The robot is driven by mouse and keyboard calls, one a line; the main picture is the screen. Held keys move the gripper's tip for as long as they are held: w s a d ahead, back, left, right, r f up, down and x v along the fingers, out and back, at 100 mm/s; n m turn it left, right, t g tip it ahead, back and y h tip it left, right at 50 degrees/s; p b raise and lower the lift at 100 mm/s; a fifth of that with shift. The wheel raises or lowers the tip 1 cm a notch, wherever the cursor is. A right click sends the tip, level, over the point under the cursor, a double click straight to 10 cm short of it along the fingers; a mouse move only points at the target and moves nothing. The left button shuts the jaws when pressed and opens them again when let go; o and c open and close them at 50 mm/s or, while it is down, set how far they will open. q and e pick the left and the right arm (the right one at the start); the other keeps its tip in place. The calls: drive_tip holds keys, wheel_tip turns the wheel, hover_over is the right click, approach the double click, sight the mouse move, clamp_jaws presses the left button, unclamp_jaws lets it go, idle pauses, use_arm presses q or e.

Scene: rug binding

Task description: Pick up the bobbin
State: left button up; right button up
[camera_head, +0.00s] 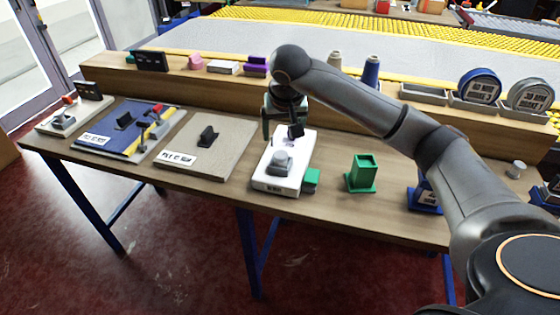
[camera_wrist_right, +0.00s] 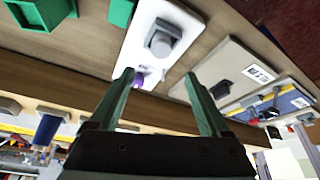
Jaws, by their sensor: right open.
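My right gripper (camera_head: 283,128) points down over the far end of a white plate (camera_head: 262,180) on the table. Its two green fingers are spread apart, with nothing between them that I can make out, in the right wrist view (camera_wrist_right: 157,76). A small purple piece, perhaps the bobbin (camera_wrist_right: 138,80), shows beside the left finger in that view, partly hidden by it. It lies at the plate's far end; contact with the finger cannot be told. A grey block with a rounded top (camera_head: 281,160) stands on the plate's near half. My left gripper is not in view.
A green holder (camera_head: 362,172) stands right of the plate, and a green block (camera_head: 312,180) touches or nearly touches its side. A beige board (camera_head: 225,160) lies left. A raised shelf (camera_head: 215,80) behind carries a blue cone (camera_head: 371,71) and reels (camera_head: 479,88).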

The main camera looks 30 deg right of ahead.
sight(281, 154)
drive_tip(key=shift+s+a+x, duration=0.1)
drive_tip(key=shift+s+x, duration=0.05)
drive_tip(key=shift+x, duration=2.1)
drive_tip(key=shift+s+a+x, duration=0.1)
drive_tip(key=shift+s+x, duration=0.05)
drive_tip(key=shift+x, duration=2.1)
drive_tip(key=shift+f, duration=0.1)
drive_tip(key=shift+c, duration=0.3)
clamp_jaws()
